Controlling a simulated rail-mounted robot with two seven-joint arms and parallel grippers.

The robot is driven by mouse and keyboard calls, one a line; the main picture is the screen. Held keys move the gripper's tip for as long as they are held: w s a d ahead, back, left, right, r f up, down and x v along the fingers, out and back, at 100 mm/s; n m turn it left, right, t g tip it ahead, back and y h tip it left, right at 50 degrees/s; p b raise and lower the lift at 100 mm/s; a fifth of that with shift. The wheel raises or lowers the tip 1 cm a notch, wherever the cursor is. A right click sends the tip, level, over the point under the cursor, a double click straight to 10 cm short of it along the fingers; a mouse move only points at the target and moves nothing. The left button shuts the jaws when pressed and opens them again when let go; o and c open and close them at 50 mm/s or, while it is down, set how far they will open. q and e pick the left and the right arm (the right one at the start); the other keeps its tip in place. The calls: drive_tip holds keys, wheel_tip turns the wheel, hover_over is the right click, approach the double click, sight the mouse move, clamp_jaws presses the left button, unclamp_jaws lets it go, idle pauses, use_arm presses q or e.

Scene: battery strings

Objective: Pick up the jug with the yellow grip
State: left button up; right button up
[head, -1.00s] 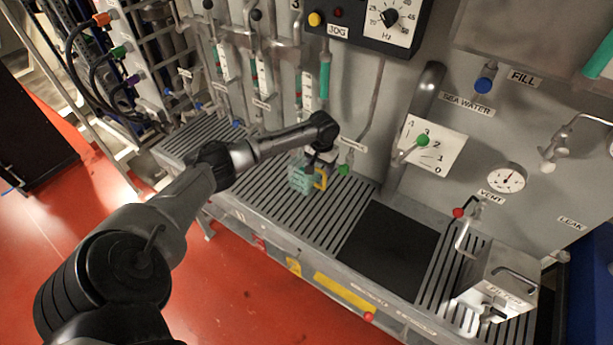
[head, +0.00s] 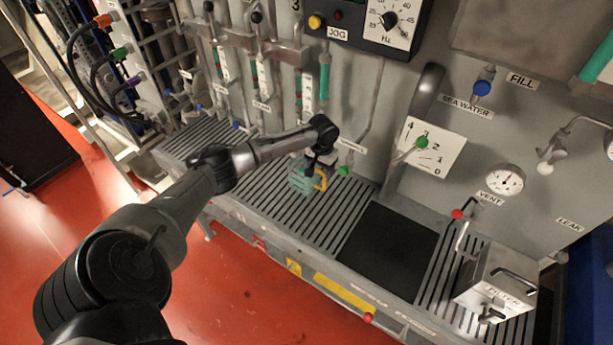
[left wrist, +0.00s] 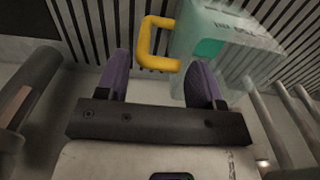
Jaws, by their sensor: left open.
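The jug (head: 301,180) is a translucent teal-green vessel with a yellow grip (head: 321,180). It stands on the slatted grey bench below the panel in the head view. In the left wrist view the jug (left wrist: 225,45) is at the upper right, and its yellow grip (left wrist: 152,42) sticks out to the left. My left gripper (head: 312,170) is at the jug, partly hiding it in the head view. In the left wrist view its two purple-padded fingers (left wrist: 160,75) are apart, with the grip just beyond and between them. Nothing is held. My right gripper is not in view.
The slatted bench (head: 265,203) runs along the panel, with a dark flat plate (head: 388,250) to the right. A metal filter box (head: 495,283) stands at the right end.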

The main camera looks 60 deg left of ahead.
use_arm(q)
drive_tip(key=shift+f, duration=0.1)
drive_tip(key=shift+c, duration=0.2)
clamp_jaws()
idle(0.5)
